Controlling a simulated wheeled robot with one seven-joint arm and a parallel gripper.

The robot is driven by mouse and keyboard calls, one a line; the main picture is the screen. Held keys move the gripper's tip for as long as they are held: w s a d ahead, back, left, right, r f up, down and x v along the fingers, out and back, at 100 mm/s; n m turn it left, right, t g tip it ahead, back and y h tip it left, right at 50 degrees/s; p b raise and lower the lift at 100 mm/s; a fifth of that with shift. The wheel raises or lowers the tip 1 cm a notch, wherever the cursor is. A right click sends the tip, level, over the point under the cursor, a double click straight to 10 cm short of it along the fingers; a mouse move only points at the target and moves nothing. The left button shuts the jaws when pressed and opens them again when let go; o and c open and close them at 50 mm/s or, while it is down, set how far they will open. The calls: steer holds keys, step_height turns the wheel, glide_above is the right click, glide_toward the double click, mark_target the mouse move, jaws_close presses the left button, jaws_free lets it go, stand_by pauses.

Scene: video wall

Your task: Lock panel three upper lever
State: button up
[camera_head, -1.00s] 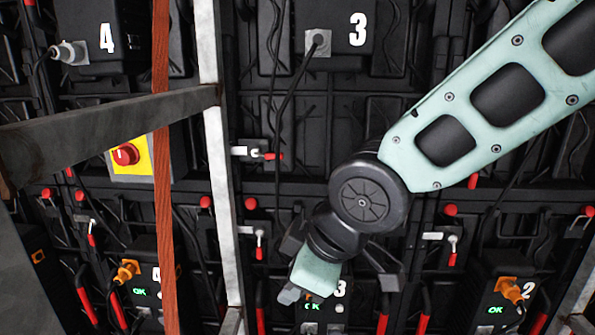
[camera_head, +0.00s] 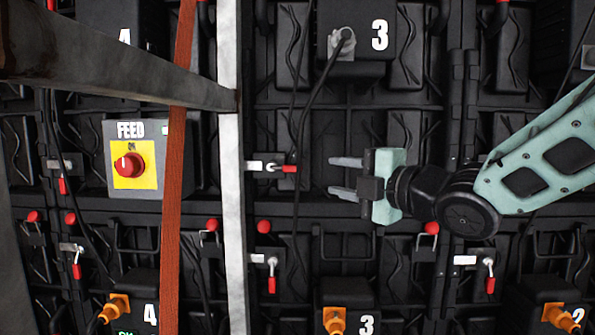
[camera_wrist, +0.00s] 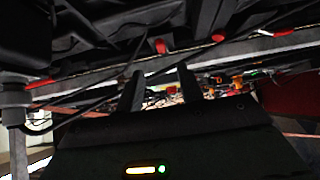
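Panel three carries a white number 3 (camera_head: 379,35) in the head view. Its upper lever (camera_head: 280,168) is left of centre, on a small pale plate beside the white upright. Its red-tipped handle lies level, pointing right. A lower lever (camera_head: 271,275) hangs straight down with its red tip lowest. My gripper (camera_head: 332,177) is right of the upper lever, fingers pointing left, spread apart and empty, with a gap between fingertips and red tip. In the wrist view, the two dark fingers (camera_wrist: 160,82) stand apart with nothing between them.
A white upright (camera_head: 231,180), an orange strap (camera_head: 178,180) and a slanting grey beam (camera_head: 130,75) stand left of the lever. Black cables (camera_head: 312,95) hang near the lever.

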mark_target(297, 169)
steer(key=p+x, duration=0.1)
steer(key=x, duration=1.2)
steer(key=shift+a, duration=0.1)
steer(key=shift+c, duration=0.4)
jaws_close()
